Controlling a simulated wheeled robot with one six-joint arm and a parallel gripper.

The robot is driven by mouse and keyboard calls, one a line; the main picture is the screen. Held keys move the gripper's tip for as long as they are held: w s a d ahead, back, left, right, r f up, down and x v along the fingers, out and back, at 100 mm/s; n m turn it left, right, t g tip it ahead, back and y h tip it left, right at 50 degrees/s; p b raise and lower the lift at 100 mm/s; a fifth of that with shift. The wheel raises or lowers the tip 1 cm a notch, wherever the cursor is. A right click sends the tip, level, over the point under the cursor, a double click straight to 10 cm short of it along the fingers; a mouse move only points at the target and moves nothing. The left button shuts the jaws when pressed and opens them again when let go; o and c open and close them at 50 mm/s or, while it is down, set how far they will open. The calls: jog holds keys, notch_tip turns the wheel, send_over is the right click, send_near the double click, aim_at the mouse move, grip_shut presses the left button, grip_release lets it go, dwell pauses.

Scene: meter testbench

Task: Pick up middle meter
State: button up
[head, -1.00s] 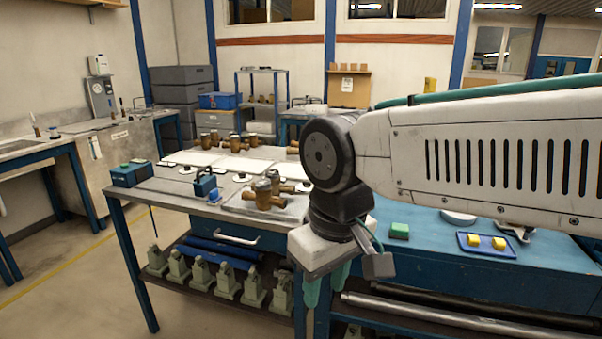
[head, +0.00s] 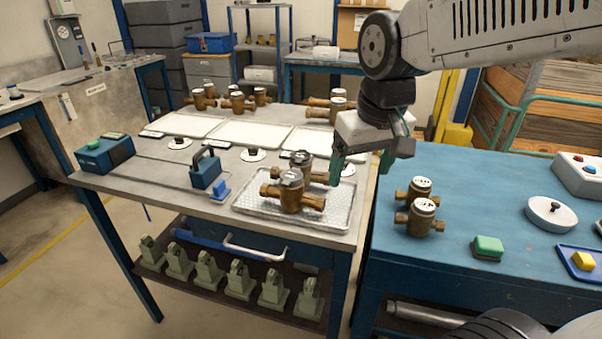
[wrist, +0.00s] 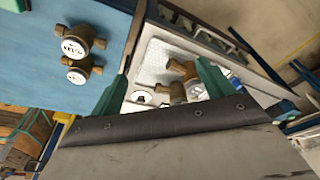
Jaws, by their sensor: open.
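Several brass meters with white-and-dark dial tops are in view, and I cannot tell which is the middle one. In the head view a front meter (head: 292,192) and a rear meter (head: 301,167) stand close together on a clear tray (head: 250,207). Two more, a nearer (head: 421,218) and a farther (head: 419,189), stand on the blue bench. My gripper (head: 361,168) is open and empty, pointing down above the gap between the tables, right of the tray. In the wrist view the tray meters (wrist: 184,71) show between the green fingers (wrist: 162,86), apart from them.
More meters (head: 238,102) stand behind white mats (head: 250,134) on the grey table. A blue handled block (head: 205,170) is left of the tray. A green block (head: 488,247) and white round dish (head: 552,214) sit on the blue bench (head: 500,180). The bench's middle is clear.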

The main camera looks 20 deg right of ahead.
jog(key=w+f, duration=0.1)
jog(key=w, duration=0.9)
jog(key=t, duration=0.2)
send_near(301, 155)
notch_tip(301, 155, down, 2)
jog(key=x, duration=0.9)
jog(key=shift+w, duration=0.4)
jog(key=shift+r, duration=0.15)
grip_shut()
